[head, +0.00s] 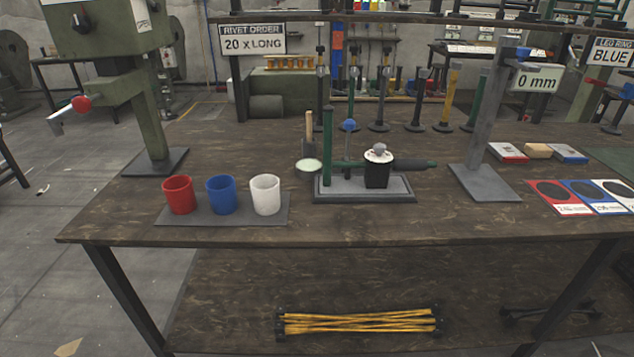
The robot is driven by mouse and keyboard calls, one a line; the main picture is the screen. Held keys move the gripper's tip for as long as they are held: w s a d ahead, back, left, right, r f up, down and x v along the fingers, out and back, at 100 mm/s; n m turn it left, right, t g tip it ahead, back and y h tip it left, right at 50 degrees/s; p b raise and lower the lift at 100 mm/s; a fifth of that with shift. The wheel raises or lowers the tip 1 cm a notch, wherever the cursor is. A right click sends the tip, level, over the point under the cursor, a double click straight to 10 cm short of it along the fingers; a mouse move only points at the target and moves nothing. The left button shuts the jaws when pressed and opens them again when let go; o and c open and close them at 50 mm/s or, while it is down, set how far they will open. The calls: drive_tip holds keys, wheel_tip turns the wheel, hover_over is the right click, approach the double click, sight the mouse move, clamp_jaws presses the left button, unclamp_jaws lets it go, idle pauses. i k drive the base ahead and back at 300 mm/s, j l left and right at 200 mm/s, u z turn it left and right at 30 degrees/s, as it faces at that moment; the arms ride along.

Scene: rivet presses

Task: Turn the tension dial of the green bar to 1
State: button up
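A small bench press stands on the workbench on a grey base plate (364,196). It has an upright green post (327,147) and a horizontal green bar (348,163). A white round dial (370,156) with a grey knob (379,147) sits on top of a black block (377,177) at the bar. The dial's markings are too small to read, so its setting cannot be told. A dark handle (418,164) points right from the block. A blue ball (349,125) stands on a thin stem behind the bar. My gripper is not in this view.
Red (179,195), blue (221,195) and white (265,195) cups stand on a grey tray (222,217) to the left. A grey column (485,120) with a "0 mm" sign (537,78) stands right. A large green machine (110,40) is at left. Bench front before the press is clear.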

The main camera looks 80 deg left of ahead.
sight(379, 149)
drive_tip(key=u, duration=3.05)
